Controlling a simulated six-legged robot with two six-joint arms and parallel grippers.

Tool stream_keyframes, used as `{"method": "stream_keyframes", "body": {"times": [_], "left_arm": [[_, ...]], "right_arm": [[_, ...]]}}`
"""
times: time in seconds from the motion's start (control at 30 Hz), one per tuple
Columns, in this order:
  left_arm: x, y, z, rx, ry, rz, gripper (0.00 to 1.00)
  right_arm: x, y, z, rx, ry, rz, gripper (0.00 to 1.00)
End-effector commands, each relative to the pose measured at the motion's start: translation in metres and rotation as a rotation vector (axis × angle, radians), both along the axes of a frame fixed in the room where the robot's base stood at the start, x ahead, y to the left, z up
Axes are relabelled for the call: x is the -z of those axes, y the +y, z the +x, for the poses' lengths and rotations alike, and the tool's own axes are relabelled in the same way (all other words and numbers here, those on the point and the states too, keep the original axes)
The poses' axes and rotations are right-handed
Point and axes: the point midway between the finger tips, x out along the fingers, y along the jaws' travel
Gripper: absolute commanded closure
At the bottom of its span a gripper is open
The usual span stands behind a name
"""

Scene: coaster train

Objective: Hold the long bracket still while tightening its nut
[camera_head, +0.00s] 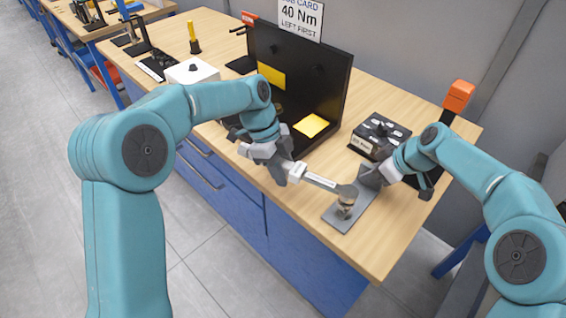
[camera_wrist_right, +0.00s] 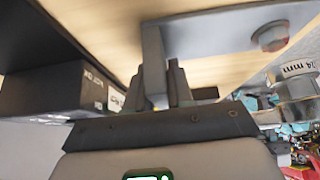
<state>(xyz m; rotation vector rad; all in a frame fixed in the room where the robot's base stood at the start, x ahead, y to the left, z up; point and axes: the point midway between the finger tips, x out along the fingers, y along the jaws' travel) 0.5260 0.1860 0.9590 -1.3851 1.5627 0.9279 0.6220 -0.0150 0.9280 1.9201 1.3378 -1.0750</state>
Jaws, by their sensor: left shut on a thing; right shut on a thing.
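The long bracket (camera_head: 341,218) is a grey plate lying near the table's front right edge. My right gripper (camera_head: 372,176) is shut on the bracket's upright end; the wrist view shows my fingers (camera_wrist_right: 175,85) at the upright tab (camera_wrist_right: 154,62). The nut (camera_wrist_right: 270,37) shows on the plate in the wrist view. My left gripper (camera_head: 287,172) is shut on a wrench (camera_head: 318,181) pointing right. The wrench's head covers the nut in the head view. In the wrist view the wrench (camera_wrist_right: 297,68), marked 14 mm, appears apart from the nut, nearer the camera.
A black box with labelled top (camera_head: 379,134) stands behind my right gripper. A black panel (camera_head: 318,75) with yellow patches stands behind my left gripper. An orange-topped post (camera_head: 459,96) is at the back right. A card reading 40 Nm (camera_head: 301,15) is above the panel.

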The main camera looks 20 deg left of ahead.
Motion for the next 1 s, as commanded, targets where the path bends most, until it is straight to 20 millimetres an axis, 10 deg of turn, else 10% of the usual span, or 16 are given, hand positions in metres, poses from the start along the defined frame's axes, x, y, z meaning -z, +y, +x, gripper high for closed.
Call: {"method": "stream_keyframes", "body": {"times": [1.0], "left_arm": [[0.011, -0.001, 0.001, -0.003, -0.003, -0.011, 1.0]], "right_arm": [[0.003, 0.0, -0.001, -0.002, 0.006, -0.003, 1.0]]}}
